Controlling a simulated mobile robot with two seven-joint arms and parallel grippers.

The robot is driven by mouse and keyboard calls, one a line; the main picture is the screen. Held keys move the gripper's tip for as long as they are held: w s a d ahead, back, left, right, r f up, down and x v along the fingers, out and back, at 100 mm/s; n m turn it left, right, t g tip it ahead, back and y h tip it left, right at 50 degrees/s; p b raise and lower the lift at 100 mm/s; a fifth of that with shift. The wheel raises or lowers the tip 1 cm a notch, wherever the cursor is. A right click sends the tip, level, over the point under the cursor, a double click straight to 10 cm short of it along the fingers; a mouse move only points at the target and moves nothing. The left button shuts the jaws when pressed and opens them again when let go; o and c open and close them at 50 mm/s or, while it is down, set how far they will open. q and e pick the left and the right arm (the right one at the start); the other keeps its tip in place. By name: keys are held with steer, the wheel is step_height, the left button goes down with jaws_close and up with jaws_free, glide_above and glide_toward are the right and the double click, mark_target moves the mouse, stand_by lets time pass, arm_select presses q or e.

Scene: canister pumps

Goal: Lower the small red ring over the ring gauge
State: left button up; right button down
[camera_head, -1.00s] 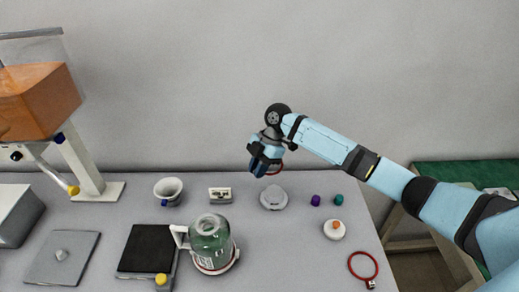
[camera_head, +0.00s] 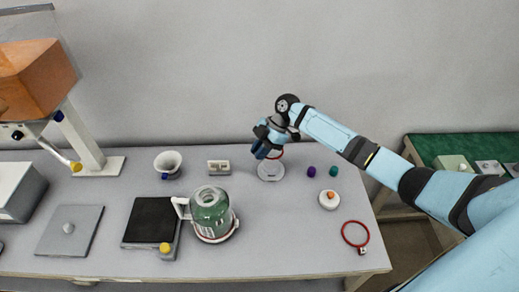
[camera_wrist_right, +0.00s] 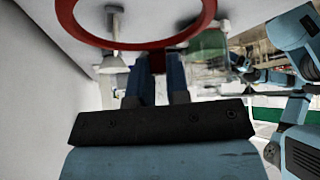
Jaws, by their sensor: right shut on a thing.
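The small red ring (camera_wrist_right: 199,28) is in my right gripper (camera_wrist_right: 158,66), shut on its near edge in the right wrist view. In the head view, the ring (camera_head: 279,155) shows only as a thin red edge beside the gripper (camera_head: 263,151). The ring gauge looks to be the pale grey round piece (camera_head: 271,173) on the table, just below the gripper. In the wrist view, a pale post with a disc (camera_wrist_right: 113,70) shows just beyond the ring; the ring looks held above it, not around it. My left gripper is out of view.
A larger red loop (camera_head: 346,239) lies at the front right. A purple piece (camera_head: 311,171), a teal piece (camera_head: 333,170) and a white disc with an orange knob (camera_head: 329,200) lie right of the gauge. A green glass jar (camera_head: 211,208) and white cup (camera_head: 168,164) stand left.

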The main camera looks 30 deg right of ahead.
step_height(320, 180, down, 4)
steer(key=shift+f+b, duration=0.15)
steer(key=shift+b, duration=1.1)
steer(key=shift+f, duration=0.4)
steer(key=shift+f+b, duration=0.95)
steer(key=shift+f, duration=0.2)
stand_by(0.4)
steer(key=c, duration=0.5)
jaws_free()
steer(key=shift+c, duration=0.2)
